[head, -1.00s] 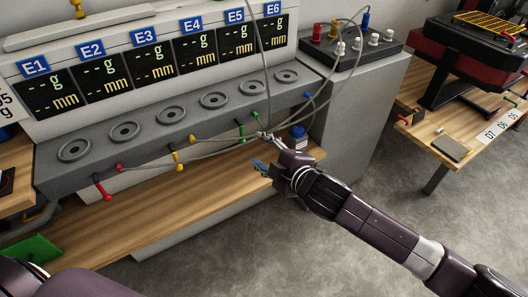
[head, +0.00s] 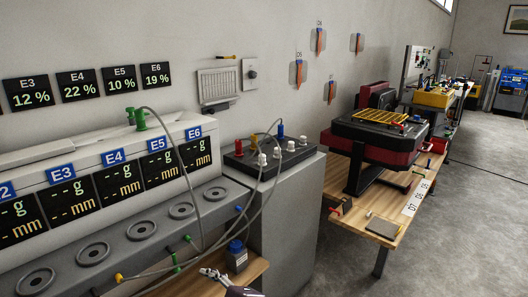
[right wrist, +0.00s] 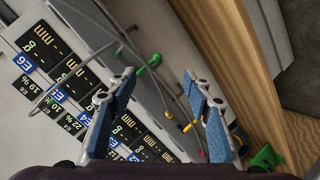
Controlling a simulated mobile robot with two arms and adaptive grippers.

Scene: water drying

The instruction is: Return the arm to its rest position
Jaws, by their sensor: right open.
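My right gripper (head: 212,273) shows at the bottom edge of the head view, over the wooden bench (head: 257,266) and in front of the grey console (head: 130,238). Only its tip and a bit of the purple arm show there. In the right wrist view, the blue-padded fingers of the right gripper (right wrist: 158,76) are spread apart with nothing held between them. The console's front, with cables and green and yellow plugs, lies beyond the fingers. My left gripper is in neither view.
A dark blue bottle (head: 236,256) stands just right of the right gripper. Grey cables (head: 195,215) hang in front of the console. A grey cabinet (head: 285,225) stands to the right, beside a workbench with a red and black machine (head: 375,140). Open floor lies further right.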

